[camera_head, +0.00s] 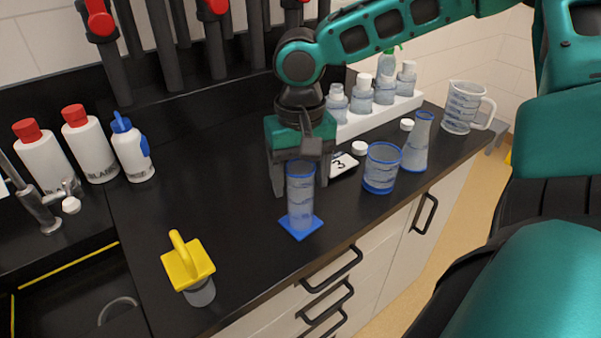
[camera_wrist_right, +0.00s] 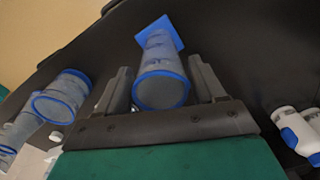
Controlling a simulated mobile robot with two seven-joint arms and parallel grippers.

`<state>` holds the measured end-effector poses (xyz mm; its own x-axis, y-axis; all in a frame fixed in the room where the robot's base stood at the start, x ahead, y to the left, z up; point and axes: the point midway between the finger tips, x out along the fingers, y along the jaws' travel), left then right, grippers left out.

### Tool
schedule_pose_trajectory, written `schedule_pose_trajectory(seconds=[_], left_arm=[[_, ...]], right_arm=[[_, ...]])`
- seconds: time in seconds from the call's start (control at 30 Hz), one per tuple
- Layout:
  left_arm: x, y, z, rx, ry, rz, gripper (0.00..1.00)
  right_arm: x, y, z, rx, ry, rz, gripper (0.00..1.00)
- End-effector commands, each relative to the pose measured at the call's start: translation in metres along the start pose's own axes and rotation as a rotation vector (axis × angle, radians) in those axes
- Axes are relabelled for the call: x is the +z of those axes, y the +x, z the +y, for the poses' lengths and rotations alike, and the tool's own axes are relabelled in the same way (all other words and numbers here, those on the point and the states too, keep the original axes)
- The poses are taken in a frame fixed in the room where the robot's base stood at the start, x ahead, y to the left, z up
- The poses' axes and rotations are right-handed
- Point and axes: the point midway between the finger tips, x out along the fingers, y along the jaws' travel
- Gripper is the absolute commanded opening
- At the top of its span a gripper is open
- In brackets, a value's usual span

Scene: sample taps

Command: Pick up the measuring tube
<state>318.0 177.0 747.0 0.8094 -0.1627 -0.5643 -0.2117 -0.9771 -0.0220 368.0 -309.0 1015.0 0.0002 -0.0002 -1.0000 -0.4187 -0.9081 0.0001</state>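The measuring tube (camera_head: 301,196) is a clear cylinder with a blue rim and a square blue foot, upright on the black counter. It also shows in the right wrist view (camera_wrist_right: 161,75), with its rim towards the camera. My right gripper (camera_head: 299,184) is above the tube, pointing down. In the right wrist view its two fingers (camera_wrist_right: 165,90) are apart, one on each side of the tube's upper part, with a gap visible on both sides. The gripper is open and holds nothing. My left gripper is not in view.
A blue-rimmed beaker (camera_head: 381,168), a conical flask (camera_head: 418,142) and a jug (camera_head: 464,108) stand to the right. A yellow-handled object (camera_head: 188,265) stands front left. White bottles (camera_head: 88,144) are at the left, by the sink. A white rack (camera_head: 376,118) of bottles is behind.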

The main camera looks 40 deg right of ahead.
Motion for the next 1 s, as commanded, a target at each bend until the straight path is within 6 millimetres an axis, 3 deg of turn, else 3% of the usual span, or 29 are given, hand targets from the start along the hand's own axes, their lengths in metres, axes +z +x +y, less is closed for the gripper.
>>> schedule_pose_trajectory(seconds=[0.07, 0.63, 1.0], left_arm=[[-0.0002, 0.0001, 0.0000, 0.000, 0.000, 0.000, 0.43], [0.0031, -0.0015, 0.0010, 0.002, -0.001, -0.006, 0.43], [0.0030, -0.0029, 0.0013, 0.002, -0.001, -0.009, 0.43]], right_arm=[[0.0000, -0.0002, 0.0000, 0.000, 0.000, 0.000, 0.61], [-0.0001, -0.0004, 0.0000, 0.000, 0.000, 0.000, 0.06], [-0.0005, -0.0060, -0.0002, -0.001, 0.000, 0.001, 0.04]])
